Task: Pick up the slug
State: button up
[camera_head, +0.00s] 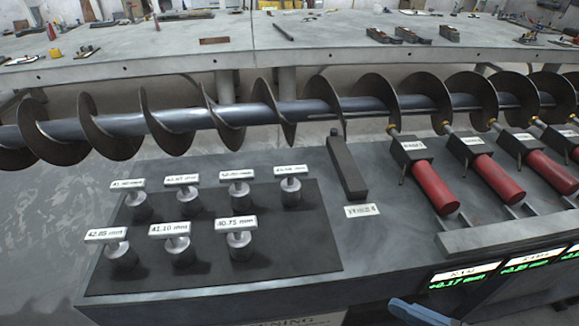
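Several short metal slugs stand upright on a dark mat (300,258) on the bench, in two rows. Each carries a white size label on top. The front row has a slug labelled 42.85 mm (121,256), one labelled 41.10 mm (181,252) and one labelled 40.75 mm (240,247). The back row includes a left slug (138,207) and a right slug (291,193); its labels are too small to read surely. A blue-grey piece (420,313) is cut off at the bottom edge. I cannot tell whether it belongs to my gripper. No fingertips or grasp show clearly.
A long auger (300,112) crosses behind the slugs. A dark bar (346,168) lies right of the mat. Red cylinders (433,187) on dark holders fill the right side, above green readouts (457,281). A large table (330,45) with loose parts stands behind.

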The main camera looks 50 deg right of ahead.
aim_at(139, 204)
jog(key=i+j, duration=0.15)
jog(key=j, duration=0.15)
jog(key=i+j+z, duration=0.1)
jog(key=j, duration=0.25)
jog(key=i+j+z, duration=0.1)
jog(key=i+j, duration=0.3)
jog(key=j, duration=0.25)
jog(key=i+j+z, duration=0.1)
jog(key=j, duration=0.25)
jog(key=i+j, duration=0.2)
jog(key=j, duration=0.15)
jog(key=z, duration=0.05)
